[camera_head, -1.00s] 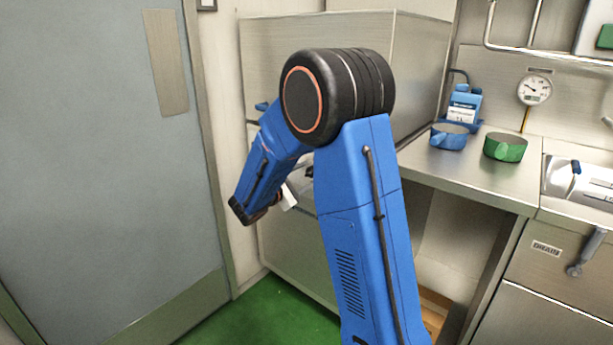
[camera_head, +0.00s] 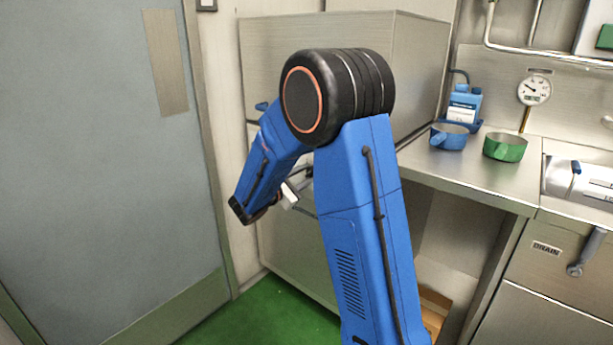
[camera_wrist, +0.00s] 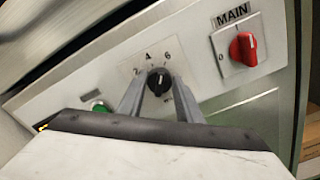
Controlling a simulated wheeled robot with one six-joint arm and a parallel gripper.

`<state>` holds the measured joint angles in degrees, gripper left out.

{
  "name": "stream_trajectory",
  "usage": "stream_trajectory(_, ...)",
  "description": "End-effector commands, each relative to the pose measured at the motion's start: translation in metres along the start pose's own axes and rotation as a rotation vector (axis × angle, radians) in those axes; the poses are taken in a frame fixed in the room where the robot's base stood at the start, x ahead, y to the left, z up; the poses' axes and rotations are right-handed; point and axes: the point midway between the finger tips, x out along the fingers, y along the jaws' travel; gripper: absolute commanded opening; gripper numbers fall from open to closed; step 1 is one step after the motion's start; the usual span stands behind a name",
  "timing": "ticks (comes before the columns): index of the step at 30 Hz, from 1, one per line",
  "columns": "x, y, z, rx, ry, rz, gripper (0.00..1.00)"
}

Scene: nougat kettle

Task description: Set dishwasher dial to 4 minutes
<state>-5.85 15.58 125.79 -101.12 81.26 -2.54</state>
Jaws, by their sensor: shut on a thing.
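The dishwasher dial (camera_wrist: 159,82) is a black knob with a white pointer mark, on a pale metal panel in the wrist view. Figures 4 and 6 are printed above it, with a part-hidden figure at its left that looks like 2. The pointer tilts up and slightly right; its exact setting is hard to read. My gripper (camera_wrist: 158,88) has its two grey fingers on either side of the dial, shut on it. In the head view the dishwasher (camera_head: 340,70) is a large steel box, and my arm hides its dial and most of my gripper.
A red MAIN switch (camera_wrist: 243,48) sits on a white plate right of the dial. A green button (camera_wrist: 100,107) is at the lower left. A blue pan (camera_head: 449,137) and a green pan (camera_head: 505,147) stand on the counter (camera_head: 480,180). A grey door (camera_head: 95,170) stands at the left.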

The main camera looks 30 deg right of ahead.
Motion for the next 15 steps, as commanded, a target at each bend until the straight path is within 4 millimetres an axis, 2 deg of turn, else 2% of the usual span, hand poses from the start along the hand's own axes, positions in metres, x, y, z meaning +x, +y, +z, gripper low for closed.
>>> stream_trajectory(15,-0.0004,0.0013,-0.0012,-0.420,0.001,-0.001,0.09)
